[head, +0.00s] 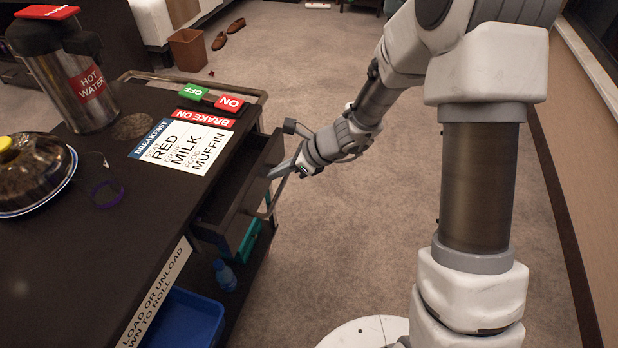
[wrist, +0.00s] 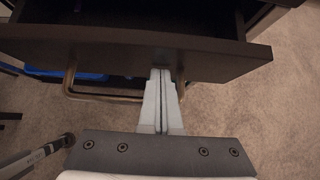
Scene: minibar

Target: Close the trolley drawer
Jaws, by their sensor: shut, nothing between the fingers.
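The trolley drawer (head: 243,190) is dark and stands partly open from the right side of the trolley (head: 95,235) in the head view. Its front panel (wrist: 130,50) spans the top of the wrist view, with the drawer's dark inside visible behind it. My gripper (head: 275,173) is at the outer side of the drawer front. In the wrist view my gripper (wrist: 161,78) has its two pale fingers together, with nothing between them. Their tips are at the drawer front, near its lower edge; I cannot tell whether they touch it.
On the trolley top are a hot water flask (head: 72,75), a domed dish (head: 32,172), a breakfast card (head: 178,148) and brake signs. A blue bin (head: 183,320) sits below. Shoes and a waste bin (head: 188,48) are farther back.

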